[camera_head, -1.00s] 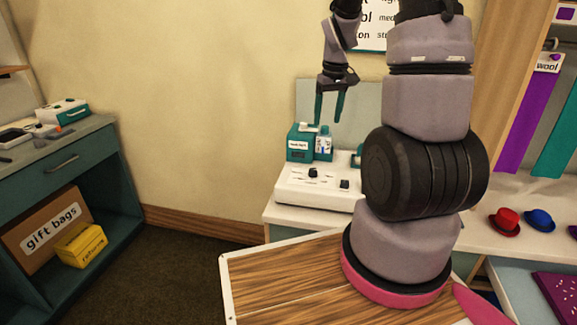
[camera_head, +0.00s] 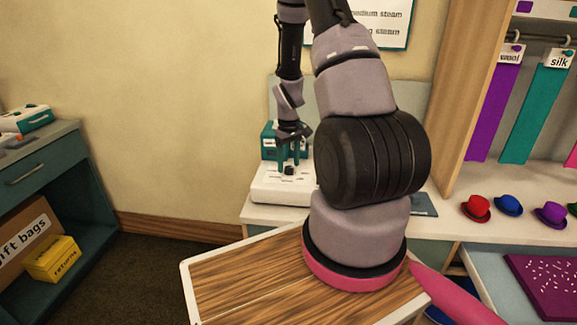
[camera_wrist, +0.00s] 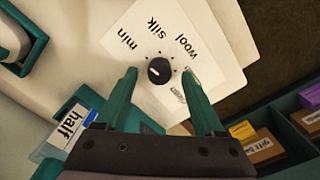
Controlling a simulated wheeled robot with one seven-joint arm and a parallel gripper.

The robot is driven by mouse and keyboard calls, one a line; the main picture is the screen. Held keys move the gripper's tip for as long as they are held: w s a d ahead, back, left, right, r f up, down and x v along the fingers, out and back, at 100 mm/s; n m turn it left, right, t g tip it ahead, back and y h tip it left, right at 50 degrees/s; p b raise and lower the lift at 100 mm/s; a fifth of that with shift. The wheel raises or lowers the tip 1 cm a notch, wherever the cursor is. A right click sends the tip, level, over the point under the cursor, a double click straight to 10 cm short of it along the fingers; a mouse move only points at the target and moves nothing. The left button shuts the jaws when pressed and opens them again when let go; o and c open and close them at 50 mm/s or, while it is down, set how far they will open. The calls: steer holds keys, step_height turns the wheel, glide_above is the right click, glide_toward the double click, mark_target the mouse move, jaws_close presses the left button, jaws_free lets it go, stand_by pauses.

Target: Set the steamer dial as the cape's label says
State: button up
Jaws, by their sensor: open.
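The steamer (camera_head: 268,188) is a white box on the counter with a black dial (camera_head: 289,170) on top. In the wrist view the dial (camera_wrist: 159,71) sits on a white plate marked min, silk and wool; another word is partly hidden by a finger. I cannot tell surely which mark its pointer faces. My gripper (camera_head: 290,158) is open above the steamer, and in the wrist view its teal fingers (camera_wrist: 160,76) stand either side of the dial, apart from it. A purple cape (camera_head: 497,110) has a wool label (camera_head: 511,55); a teal cape (camera_head: 537,110) has a silk label (camera_head: 560,60).
A teal box (camera_head: 268,140) stands behind the steamer. A card reading half (camera_wrist: 68,131) shows in the wrist view. A steam chart (camera_head: 370,20) hangs on the wall. Several hats, one red (camera_head: 476,207), line the right counter. A wooden-topped surface (camera_head: 235,275) is in front.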

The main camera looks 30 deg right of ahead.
steer(key=shift+f, duration=0.65)
jaws_close()
steer(key=shift+m, duration=0.3)
steer(key=m, duration=0.9)
